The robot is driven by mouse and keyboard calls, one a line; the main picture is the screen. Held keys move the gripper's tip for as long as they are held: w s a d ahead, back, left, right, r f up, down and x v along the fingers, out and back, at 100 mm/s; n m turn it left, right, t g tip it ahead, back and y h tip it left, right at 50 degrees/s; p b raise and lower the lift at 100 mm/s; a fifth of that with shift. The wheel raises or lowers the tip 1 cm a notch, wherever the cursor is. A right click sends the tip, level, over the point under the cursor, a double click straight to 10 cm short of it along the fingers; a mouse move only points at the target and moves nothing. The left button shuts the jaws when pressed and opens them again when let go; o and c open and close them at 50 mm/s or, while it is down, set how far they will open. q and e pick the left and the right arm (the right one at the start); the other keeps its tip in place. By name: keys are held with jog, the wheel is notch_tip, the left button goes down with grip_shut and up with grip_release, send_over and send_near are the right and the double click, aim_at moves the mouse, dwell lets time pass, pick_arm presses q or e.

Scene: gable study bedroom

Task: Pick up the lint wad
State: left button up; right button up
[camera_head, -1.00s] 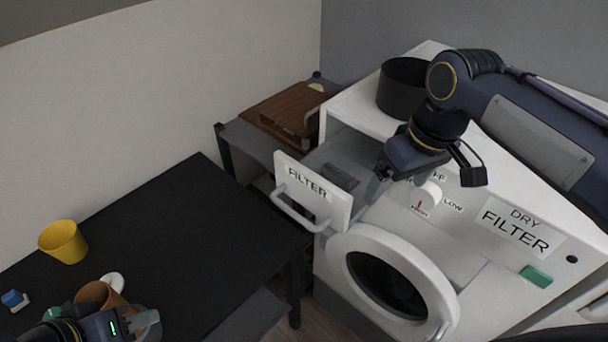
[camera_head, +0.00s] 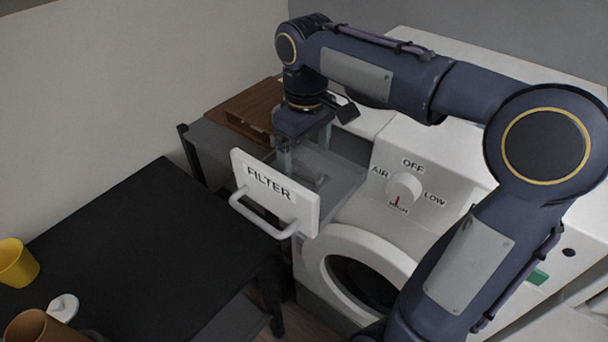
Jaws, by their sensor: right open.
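The filter drawer (camera_head: 308,216) of the white dryer is pulled open, with its labelled front and handle facing the table. A dark grey lump, seemingly the lint wad (camera_head: 313,178), lies inside the drawer and is partly hidden. My right gripper (camera_head: 305,152) points down over the open drawer, its two fingers apart with nothing seen between them. The fingertips are at or just above the drawer's inside; I cannot tell whether they touch the lump. My left gripper is not in view.
The dryer's dial (camera_head: 404,188) and round door (camera_head: 352,283) are beside and below the drawer. A black table (camera_head: 150,245) at left holds a yellow cup (camera_head: 17,264), a brown cup (camera_head: 35,328) and a small white item (camera_head: 63,307). A brown wooden box (camera_head: 238,108) stands behind the drawer.

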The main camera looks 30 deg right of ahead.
aim_at(306, 166)
notch_tip(306, 166, down, 4)
jog(key=shift+f, duration=0.15)
jog(key=shift+c, duration=0.4)
jog(key=c, duration=1)
